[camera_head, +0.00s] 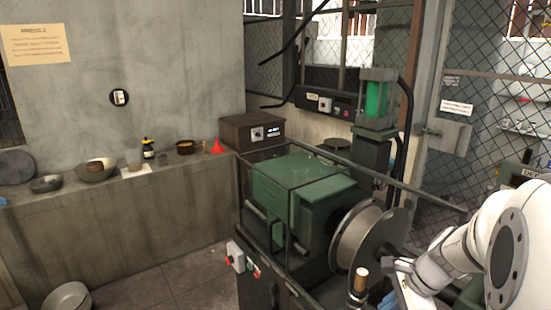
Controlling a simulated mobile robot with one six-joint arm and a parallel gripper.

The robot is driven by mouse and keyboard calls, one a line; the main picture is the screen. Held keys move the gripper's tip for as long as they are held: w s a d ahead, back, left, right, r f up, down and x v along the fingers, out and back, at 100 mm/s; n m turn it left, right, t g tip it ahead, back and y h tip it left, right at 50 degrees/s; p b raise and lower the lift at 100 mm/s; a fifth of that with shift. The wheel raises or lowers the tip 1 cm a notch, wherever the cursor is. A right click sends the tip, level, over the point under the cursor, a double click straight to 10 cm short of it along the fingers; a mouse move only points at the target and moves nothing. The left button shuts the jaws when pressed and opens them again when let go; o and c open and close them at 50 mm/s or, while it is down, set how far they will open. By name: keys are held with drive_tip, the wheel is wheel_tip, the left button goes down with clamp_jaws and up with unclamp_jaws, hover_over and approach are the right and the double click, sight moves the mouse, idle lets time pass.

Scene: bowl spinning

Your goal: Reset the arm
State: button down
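My arm (455,252) is white and shows at the lower right, reaching over the green spinning machine (305,185). Its far end, with what appears to be my gripper (398,272), is small and partly hidden, near the machine's round metal disc (358,236). I cannot make out whether its fingers are open or shut, or whether they hold anything. A lever with a wooden knob (361,279) stands just left of the arm's end. I cannot tell whether they touch.
A concrete ledge (120,222) on the left carries several bowls, a dark bottle (148,149) and a red funnel (217,146). A metal bowl (68,298) sits on the floor. Rails (415,188) surround the machine. A mesh gate (480,100) stands behind.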

drive_tip(key=s+a+r+n+h, duration=0.2)
drive_tip(key=s+a+n, duration=0.3)
drive_tip(key=n, duration=0.4)
drive_tip(key=s+a+r+n+h+b, duration=0.1)
drive_tip(key=s+a+r+n, duration=0.2)
drive_tip(key=n, duration=0.6)
drive_tip(key=s+a, duration=0.2)
drive_tip(key=s, duration=0.1)
drive_tip(key=shift+a+r+t+h, duration=0.2)
drive_tip(key=shift+t+h, duration=0.1)
drive_tip(key=shift+h, duration=0.1)
drive_tip(key=shift+d, duration=0.15)
